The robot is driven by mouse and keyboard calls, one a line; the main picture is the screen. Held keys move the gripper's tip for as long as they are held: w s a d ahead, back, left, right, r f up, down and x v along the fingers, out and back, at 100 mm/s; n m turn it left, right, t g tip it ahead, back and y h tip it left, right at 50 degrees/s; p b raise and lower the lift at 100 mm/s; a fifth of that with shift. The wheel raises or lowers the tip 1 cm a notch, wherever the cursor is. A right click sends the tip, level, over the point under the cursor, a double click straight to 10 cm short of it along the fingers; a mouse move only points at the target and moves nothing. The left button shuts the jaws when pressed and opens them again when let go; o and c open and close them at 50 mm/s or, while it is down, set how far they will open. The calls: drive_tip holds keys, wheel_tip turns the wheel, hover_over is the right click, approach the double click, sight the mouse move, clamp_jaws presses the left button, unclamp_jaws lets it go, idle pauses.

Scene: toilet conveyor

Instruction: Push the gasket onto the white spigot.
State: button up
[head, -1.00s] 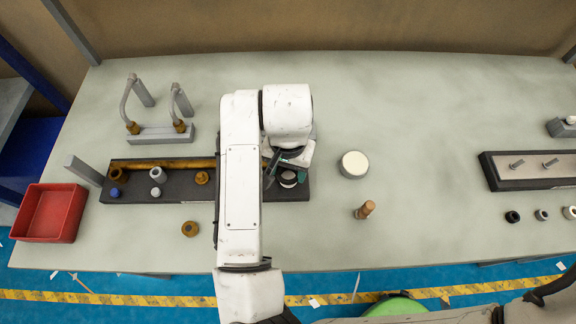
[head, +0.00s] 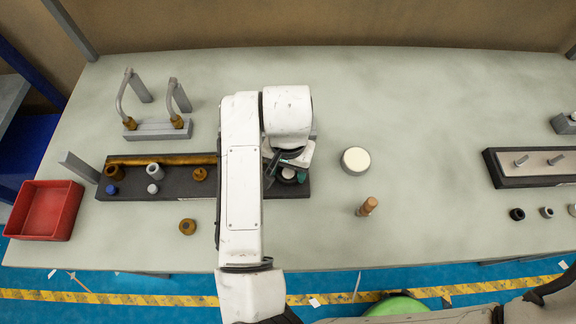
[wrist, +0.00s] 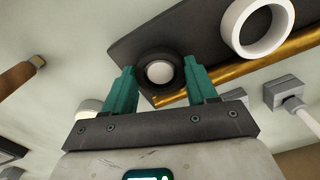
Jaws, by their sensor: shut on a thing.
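The gasket, a dark ring (wrist: 160,54), sits between the green fingertips of my gripper (wrist: 161,76) in the wrist view. The pale round top of the white spigot (wrist: 159,72) shows inside the ring, so the gasket looks to be around it. How far down the gasket sits cannot be told. In the head view my gripper (head: 286,174) is over the right end of the dark tray (head: 225,184), shut on the gasket. The pale top (head: 289,173) shows between the fingers there, and my arm hides the middle of the tray.
A brass bar (head: 165,160) lies along the tray's back edge, with several fittings left of my arm. A white disc (head: 355,150) and a wooden peg (head: 368,206) stand to the right. A red bin (head: 46,211) is at far left.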

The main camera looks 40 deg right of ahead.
drive_tip(key=shift+f+b, duration=0.3)
drive_tip(key=shift+f, duration=0.15)
drive_tip(key=shift+r, duration=0.15)
drive_tip(key=shift+r+p, duration=1.05)
drive_tip(key=shift+r, duration=0.1)
drive_tip(key=shift+f+b, duration=1.05)
drive_tip(key=shift+f, duration=0.25)
idle(0.8)
drive_tip(key=o, duration=1.1)
